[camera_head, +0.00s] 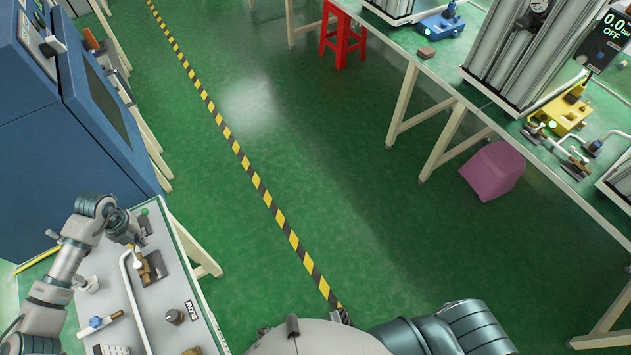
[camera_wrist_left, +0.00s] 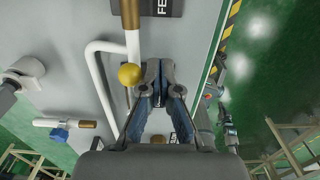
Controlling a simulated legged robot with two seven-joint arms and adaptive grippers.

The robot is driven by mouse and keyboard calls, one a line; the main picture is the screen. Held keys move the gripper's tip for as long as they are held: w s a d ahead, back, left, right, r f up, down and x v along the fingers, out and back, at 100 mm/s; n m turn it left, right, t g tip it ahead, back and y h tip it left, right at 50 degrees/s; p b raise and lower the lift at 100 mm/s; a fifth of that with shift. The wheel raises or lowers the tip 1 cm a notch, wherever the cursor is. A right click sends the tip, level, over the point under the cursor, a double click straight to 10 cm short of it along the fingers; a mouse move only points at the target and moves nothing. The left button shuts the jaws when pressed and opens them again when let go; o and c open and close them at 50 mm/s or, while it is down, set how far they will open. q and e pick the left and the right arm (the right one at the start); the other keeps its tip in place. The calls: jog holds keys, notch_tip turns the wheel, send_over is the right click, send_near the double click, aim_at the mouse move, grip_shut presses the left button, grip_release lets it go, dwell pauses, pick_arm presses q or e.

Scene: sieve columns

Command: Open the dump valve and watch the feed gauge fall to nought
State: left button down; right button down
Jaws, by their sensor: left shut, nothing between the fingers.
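My left gripper (camera_head: 137,240) is over the grey panel (camera_head: 172,285) at lower left, beside brass pipe fittings (camera_head: 150,268). In the left wrist view, its dark fingers (camera_wrist_left: 165,68) are together and empty. A yellow ball knob (camera_wrist_left: 130,75) is just left of the fingertips, by a white pipe and a brass pipe (camera_wrist_left: 130,14); contact cannot be told. A blue-handled valve (camera_head: 96,321) is nearer on the panel. A display (camera_head: 612,30) at upper right reads 0.0 and OFF. My right gripper is out of view.
A blue cabinet (camera_head: 50,130) stands behind the panel. Benches with columns line the right, with a pink block (camera_head: 493,170) below. The green floor between is clear.

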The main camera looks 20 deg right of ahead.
pick_arm(q)
jog(key=shift+s+d+r+p, duration=0.1)
jog(key=shift+d+r+p, duration=0.1)
jog(key=shift+d, duration=0.3)
jog(key=shift+d+r+p, duration=0.1)
jog(key=shift+d+r, duration=0.05)
jog(key=shift+d, duration=0.35)
notch_tip(320, 180, up, 8)
jog(key=p, duration=0.5)
jog(key=shift+f, duration=0.15)
jog(key=shift+a+f, duration=0.1)
jog(key=shift+a, duration=0.3)
